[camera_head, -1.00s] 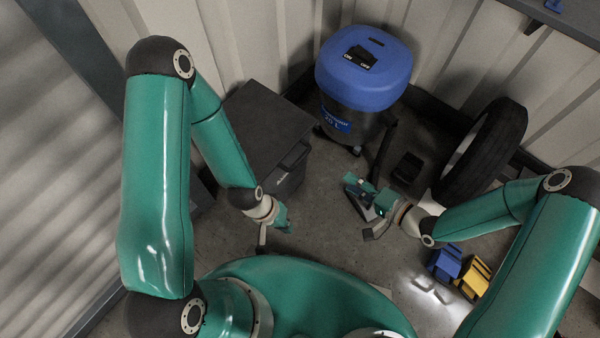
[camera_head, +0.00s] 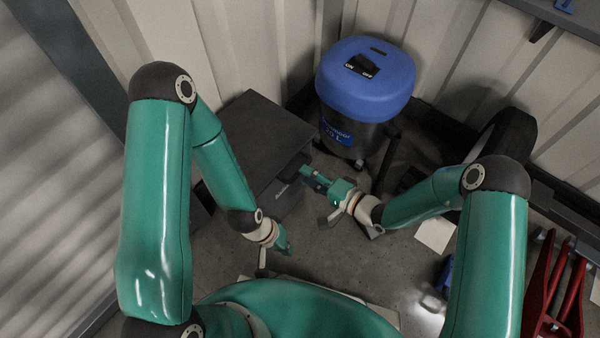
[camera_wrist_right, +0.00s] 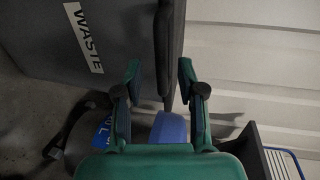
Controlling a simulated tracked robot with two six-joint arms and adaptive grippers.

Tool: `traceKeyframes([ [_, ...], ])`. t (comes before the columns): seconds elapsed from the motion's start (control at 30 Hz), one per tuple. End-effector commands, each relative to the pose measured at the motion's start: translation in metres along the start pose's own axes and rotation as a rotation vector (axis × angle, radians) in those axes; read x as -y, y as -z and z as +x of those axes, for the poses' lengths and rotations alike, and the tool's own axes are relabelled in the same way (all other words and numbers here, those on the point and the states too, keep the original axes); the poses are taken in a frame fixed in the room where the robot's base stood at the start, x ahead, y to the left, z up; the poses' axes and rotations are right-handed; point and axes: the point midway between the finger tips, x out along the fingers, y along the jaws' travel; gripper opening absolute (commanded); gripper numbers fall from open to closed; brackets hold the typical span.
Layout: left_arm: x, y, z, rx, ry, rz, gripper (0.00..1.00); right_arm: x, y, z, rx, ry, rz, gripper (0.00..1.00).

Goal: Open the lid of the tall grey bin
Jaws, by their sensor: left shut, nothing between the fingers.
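The tall grey bin (camera_head: 287,203) stands left of the blue-topped vacuum, with its flat dark lid (camera_head: 255,140) down. In the right wrist view the bin's grey side (camera_wrist_right: 115,45) bears a WASTE label, and the dark lid edge (camera_wrist_right: 171,40) runs between the fingers. My right gripper (camera_head: 308,174) is open at the lid's right front edge, with a finger on either side of the edge in the wrist view (camera_wrist_right: 160,78). I cannot tell if they touch it. My left gripper (camera_head: 287,246) is shut and empty, in front of the bin.
The blue-topped vacuum (camera_head: 365,85) stands close behind and right of the bin. A tyre (camera_head: 515,130) leans at the wall on the right. A red metal object (camera_head: 560,290) is at the lower right. Some bare floor (camera_head: 335,255) shows in front of the bin.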

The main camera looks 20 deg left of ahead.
Motion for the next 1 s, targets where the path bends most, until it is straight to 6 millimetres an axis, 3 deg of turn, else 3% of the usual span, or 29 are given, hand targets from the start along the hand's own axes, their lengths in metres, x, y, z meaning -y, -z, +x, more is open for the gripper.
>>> traceKeyframes([
  [0.23,0.003,0.0,0.009,0.0,0.0,0.0,0.0,-0.001,0.0,0.031,0.001,0.001,-0.002,0.39],
  [0.6,0.003,0.0,0.009,0.0,0.0,0.0,0.0,0.0,0.0,0.036,0.0,0.0,0.0,0.39],
  [0.83,0.003,0.0,0.009,0.0,0.0,0.0,0.0,0.0,0.0,0.036,0.001,0.0,0.0,0.03],
  [1.0,0.003,0.0,0.009,0.0,0.0,0.0,0.0,0.0,0.0,0.036,0.001,-0.001,0.0,0.0],
])
